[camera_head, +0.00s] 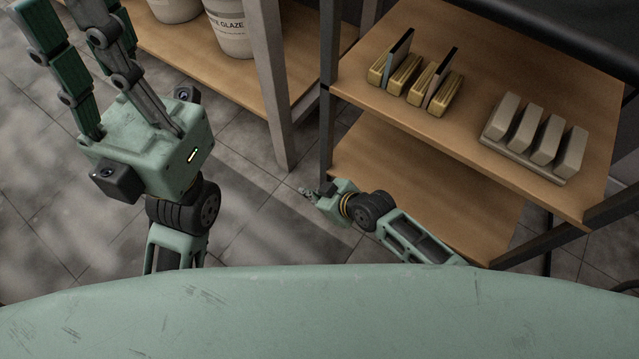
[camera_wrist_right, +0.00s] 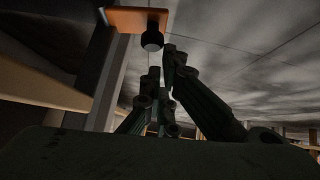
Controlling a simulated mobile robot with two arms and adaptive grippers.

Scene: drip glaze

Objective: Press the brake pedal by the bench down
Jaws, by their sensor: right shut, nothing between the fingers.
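An orange plate (camera_wrist_right: 135,19) with a black round knob (camera_wrist_right: 152,40) under it shows at the top of the right wrist view; it appears to be the brake pedal. I cannot make out the pedal in the head view. My right gripper (camera_head: 308,192) is low near the floor, beside the bench's lower shelf. In the right wrist view its dark fingers (camera_wrist_right: 163,72) are shut and empty, with the tips just below the knob in the picture; contact is unclear. My left gripper (camera_head: 75,15) is large at the left, fingers spread, empty, tips partly cut off.
The wooden bench (camera_head: 355,80) holds yellow-edged blocks (camera_head: 412,80) and a grey rack of slabs (camera_head: 533,135). Its lower shelf (camera_head: 390,165) is bare near my right arm. A grey post (camera_head: 268,75) and glaze buckets (camera_head: 230,30) stand behind. Tiled floor (camera_head: 265,235) is clear.

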